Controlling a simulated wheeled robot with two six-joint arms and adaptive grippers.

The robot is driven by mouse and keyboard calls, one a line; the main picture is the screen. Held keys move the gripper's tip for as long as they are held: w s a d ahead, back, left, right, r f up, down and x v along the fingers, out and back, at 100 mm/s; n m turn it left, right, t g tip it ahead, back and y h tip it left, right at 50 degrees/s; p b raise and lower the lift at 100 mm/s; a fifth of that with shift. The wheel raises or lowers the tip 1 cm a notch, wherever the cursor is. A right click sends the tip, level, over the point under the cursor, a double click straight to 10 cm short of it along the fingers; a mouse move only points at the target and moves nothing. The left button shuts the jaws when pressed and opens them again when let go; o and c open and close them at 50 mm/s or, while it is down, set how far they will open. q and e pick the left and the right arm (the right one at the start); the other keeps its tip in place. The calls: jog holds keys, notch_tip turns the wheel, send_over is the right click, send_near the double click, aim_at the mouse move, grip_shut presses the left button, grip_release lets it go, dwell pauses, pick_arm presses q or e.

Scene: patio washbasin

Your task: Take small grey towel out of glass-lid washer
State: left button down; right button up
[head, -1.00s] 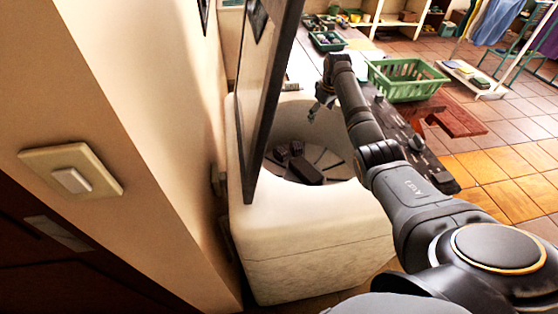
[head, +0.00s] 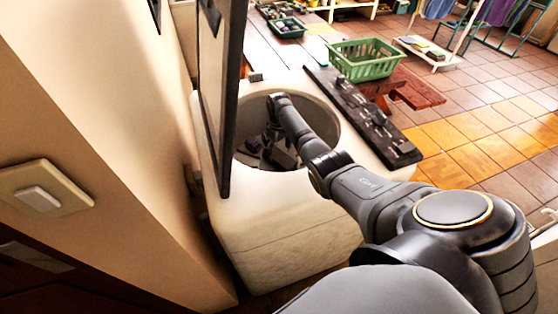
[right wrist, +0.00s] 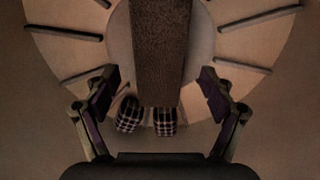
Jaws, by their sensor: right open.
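The white washer (head: 290,215) stands against the wall with its dark-framed glass lid (head: 228,110) raised at the left. Inside its drum lies a dark grey folded towel (head: 286,158), partly hidden by my right gripper (head: 272,138), which reaches down into the tub. In the right wrist view my right gripper (right wrist: 160,92) is open, and the long grey towel (right wrist: 160,50) lies between and beyond its fingers. I cannot tell whether they touch it. My left gripper is not in view.
The washer's dark control panel (head: 365,115) borders the tub on the right. Behind it stands a green basket (head: 365,60). The wall (head: 110,120) is close at the left. Tiled floor (head: 490,125) is open at the right.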

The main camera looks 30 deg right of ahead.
aim_at(279, 156)
notch_tip(279, 156, down, 4)
jog(key=shift+s+r+b, duration=0.1)
jog(key=shift+b, duration=0.3)
jog(key=c, duration=1.3)
